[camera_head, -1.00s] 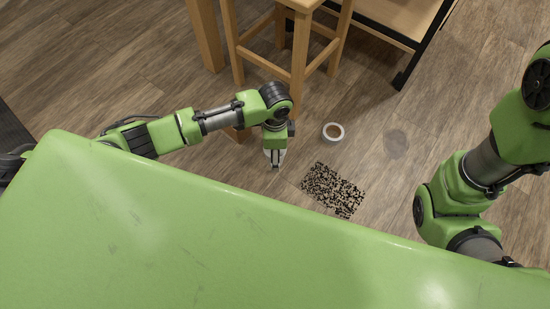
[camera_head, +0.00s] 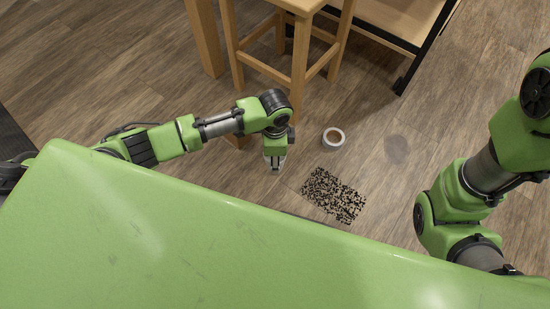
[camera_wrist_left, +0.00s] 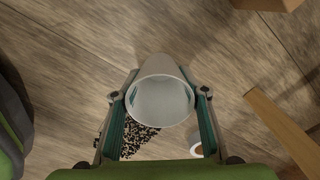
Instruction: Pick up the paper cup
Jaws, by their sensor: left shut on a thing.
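The white paper cup (camera_wrist_left: 160,100) is in the left wrist view, its open mouth facing the camera. My left gripper (camera_wrist_left: 159,108) is shut on the cup, with one green-lined finger against each side. In the head view my left gripper (camera_head: 276,163) points down at the floor, and I cannot make out the cup there. My right arm is at the right of the head view, but its gripper is hidden behind my green body.
A roll of tape (camera_head: 333,138) lies on the wooden floor, near a black speckled patch (camera_head: 334,196). A wooden stool (camera_head: 299,60) stands behind my left arm. A black-framed table (camera_head: 405,30) is at the back. Floor to the right of the tape is clear.

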